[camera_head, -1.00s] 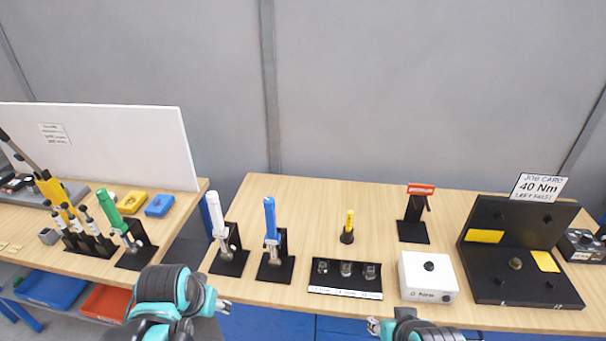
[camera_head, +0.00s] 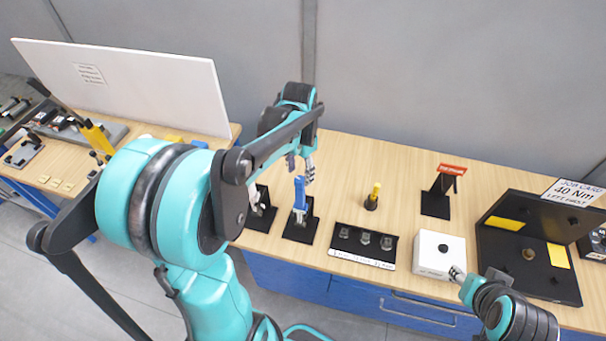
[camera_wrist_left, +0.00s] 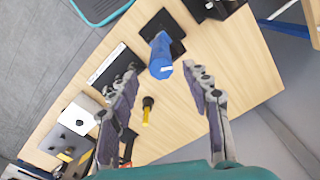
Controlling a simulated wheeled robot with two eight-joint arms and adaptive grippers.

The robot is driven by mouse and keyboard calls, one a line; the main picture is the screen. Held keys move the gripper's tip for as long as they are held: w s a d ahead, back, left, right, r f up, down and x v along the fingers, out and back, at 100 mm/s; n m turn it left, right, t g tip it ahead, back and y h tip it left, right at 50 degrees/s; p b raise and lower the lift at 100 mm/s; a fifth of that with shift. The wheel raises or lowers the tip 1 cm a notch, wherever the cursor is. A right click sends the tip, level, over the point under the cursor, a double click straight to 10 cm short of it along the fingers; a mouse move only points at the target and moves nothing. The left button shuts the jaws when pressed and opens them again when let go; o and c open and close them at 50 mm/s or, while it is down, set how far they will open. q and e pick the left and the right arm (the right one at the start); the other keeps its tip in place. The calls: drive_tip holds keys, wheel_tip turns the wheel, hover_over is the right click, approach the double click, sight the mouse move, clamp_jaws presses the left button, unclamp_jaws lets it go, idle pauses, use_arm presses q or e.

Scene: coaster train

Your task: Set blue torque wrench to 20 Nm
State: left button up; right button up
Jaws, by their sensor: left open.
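The blue torque wrench (camera_head: 299,192) stands upright in a black stand (camera_head: 300,228) on the wooden bench. In the left wrist view its blue handle (camera_wrist_left: 160,57) shows from above, ahead of and between the spread fingers. My left gripper (camera_head: 300,165) is just above the wrench in the head view; in the left wrist view the gripper (camera_wrist_left: 170,95) is open and empty, its fingers apart from the handle. My right gripper (camera_head: 456,273) is beside the white box at the front edge; whether it is open or shut is too small to tell.
A second stand (camera_head: 258,212) is just left, its tool partly hidden by my arm. To the right are a socket tray (camera_head: 364,245), a yellow-handled tool (camera_head: 373,196), a white box (camera_head: 440,252) and a black fixture (camera_head: 520,254) with a job card (camera_head: 572,192).

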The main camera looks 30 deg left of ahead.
sight(300, 179)
use_arm(q)
drive_tip(key=shift+w+a+f, duration=0.1)
drive_tip(key=shift+w+f, duration=0.1)
drive_tip(key=shift+f, duration=1.05)
drive_tip(key=shift+s+f, duration=0.1)
drive_tip(key=shift+f, duration=0.25)
clamp_jaws()
drive_tip(key=shift+n, duration=0.4)
drive_tip(key=shift+n+b, duration=0.45)
drive_tip(key=shift+n, duration=0.35)
